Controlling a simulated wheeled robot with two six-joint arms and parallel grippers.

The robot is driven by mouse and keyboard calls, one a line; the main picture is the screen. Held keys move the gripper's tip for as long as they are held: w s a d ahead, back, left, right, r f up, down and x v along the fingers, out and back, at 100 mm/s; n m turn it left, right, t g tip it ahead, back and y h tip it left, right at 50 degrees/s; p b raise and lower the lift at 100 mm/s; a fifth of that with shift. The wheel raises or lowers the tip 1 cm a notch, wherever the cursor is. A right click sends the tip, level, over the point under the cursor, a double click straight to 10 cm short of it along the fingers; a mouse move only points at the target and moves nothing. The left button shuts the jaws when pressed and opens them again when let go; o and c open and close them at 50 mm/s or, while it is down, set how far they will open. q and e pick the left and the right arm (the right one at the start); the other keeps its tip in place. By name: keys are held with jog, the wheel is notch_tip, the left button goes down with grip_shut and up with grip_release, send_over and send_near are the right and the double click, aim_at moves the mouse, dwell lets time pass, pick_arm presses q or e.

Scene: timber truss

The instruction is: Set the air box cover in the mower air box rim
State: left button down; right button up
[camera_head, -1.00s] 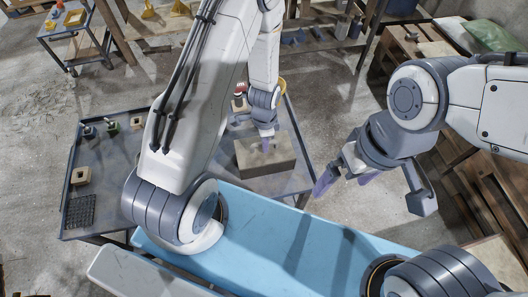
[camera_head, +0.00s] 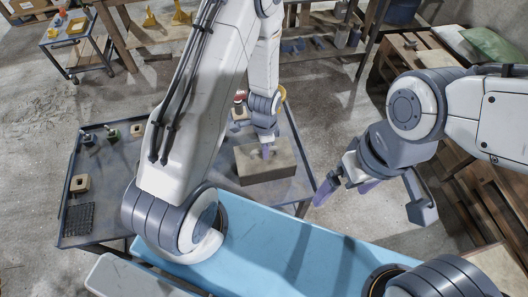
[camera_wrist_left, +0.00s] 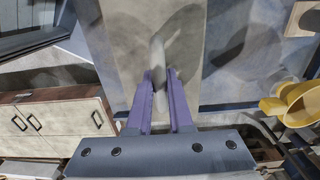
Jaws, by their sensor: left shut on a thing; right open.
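A tan, box-shaped block (camera_head: 258,175) stands on the grey worktable, at the table's right side in the head view. My left gripper (camera_head: 267,153) is over its top, fingers pointing down. In the left wrist view the left gripper (camera_wrist_left: 160,95) is shut on a pale grey, narrow piece (camera_wrist_left: 158,58), which stands against a wide beige surface (camera_wrist_left: 130,25). I cannot tell whether this piece is part of the air box cover, or where the rim is. My right gripper (camera_head: 343,190) is open and empty, to the right of the table.
The grey worktable (camera_head: 110,215) also holds a black grid mat (camera_head: 77,219), a wooden block with a hole (camera_head: 80,183) and several small parts. A yellow item (camera_wrist_left: 292,100) shows in the left wrist view. Pallets (camera_head: 420,50) stand at the right. A cart (camera_head: 75,50) is at the back left.

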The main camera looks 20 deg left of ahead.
pick_arm(q)
jog(key=shift+r, duration=0.45)
jog(key=r, duration=0.1)
jog(key=r+b, duration=0.1)
jog(key=shift+d+r, duration=0.2)
jog(key=shift+r, duration=0.1)
jog(key=s+d+r+b, duration=0.2)
jog(key=s+d+r, duration=0.3)
jog(key=d, duration=0.5)
jog(key=shift+s+r+b, duration=0.15)
jog(key=shift+r+b, duration=0.15)
jog(key=shift+r, duration=0.55)
jog(key=c, duration=1.5)
grip_release()
grip_shut()
